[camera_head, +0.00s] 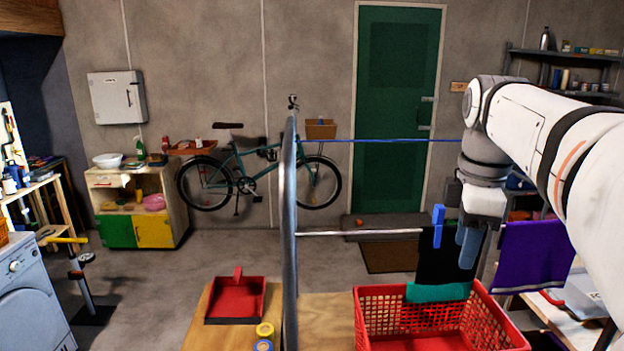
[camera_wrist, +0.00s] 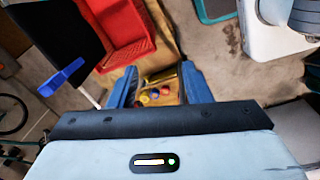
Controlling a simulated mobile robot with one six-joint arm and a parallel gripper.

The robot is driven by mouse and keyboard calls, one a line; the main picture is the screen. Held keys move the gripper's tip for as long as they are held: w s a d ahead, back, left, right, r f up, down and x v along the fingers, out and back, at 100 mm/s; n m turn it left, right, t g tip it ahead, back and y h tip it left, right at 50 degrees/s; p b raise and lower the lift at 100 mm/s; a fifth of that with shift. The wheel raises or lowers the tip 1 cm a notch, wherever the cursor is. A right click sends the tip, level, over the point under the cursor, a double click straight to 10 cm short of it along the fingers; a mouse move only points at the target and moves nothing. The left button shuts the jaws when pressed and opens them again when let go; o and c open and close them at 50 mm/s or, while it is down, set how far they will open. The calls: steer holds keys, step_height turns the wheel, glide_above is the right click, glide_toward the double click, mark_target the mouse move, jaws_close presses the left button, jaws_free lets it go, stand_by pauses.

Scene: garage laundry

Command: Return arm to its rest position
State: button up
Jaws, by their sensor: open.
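My arm reaches in from the right in the head view. My gripper (camera_head: 467,258) points down beside a dark cloth hanging from the metal rod (camera_head: 362,233). In the wrist view my gripper (camera_wrist: 158,74) shows two blue fingers spread apart with nothing held between them. A blue clothes peg (camera_head: 438,222) sits on the rod at the cloth; the peg (camera_wrist: 62,77) also shows left of the fingers in the wrist view. The dark cloth (camera_head: 436,258) has a teal lower edge and hangs over the red basket.
The red basket (camera_head: 373,303) stands on the wooden tabletop (camera_head: 322,310) below the rod. A curved metal post (camera_head: 288,200) rises left of it. A red dustpan (camera_head: 236,300) lies on the left. A purple cloth (camera_head: 535,252) hangs on the right. Small coloured round items lie below the fingers.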

steer(key=s+a+f+m, duration=0.3)
steer(key=f+m, duration=0.1)
steer(key=f, duration=0.2)
steer(key=s+a+f+m+t, duration=0.1)
steer(key=s+a+f+m, duration=0.1)
steer(key=s+f+m, duration=0.2)
steer(key=s+a+f+m+t, duration=0.1)
steer(key=s+a+f+m, duration=0.2)
steer(key=f+m, duration=0.3)
step_height(320, 180, down, 4)
steer(key=shift+s+a+r+b, duration=0.15)
steer(key=shift+s+a+b, duration=0.2)
steer(key=shift+s, duration=0.1)
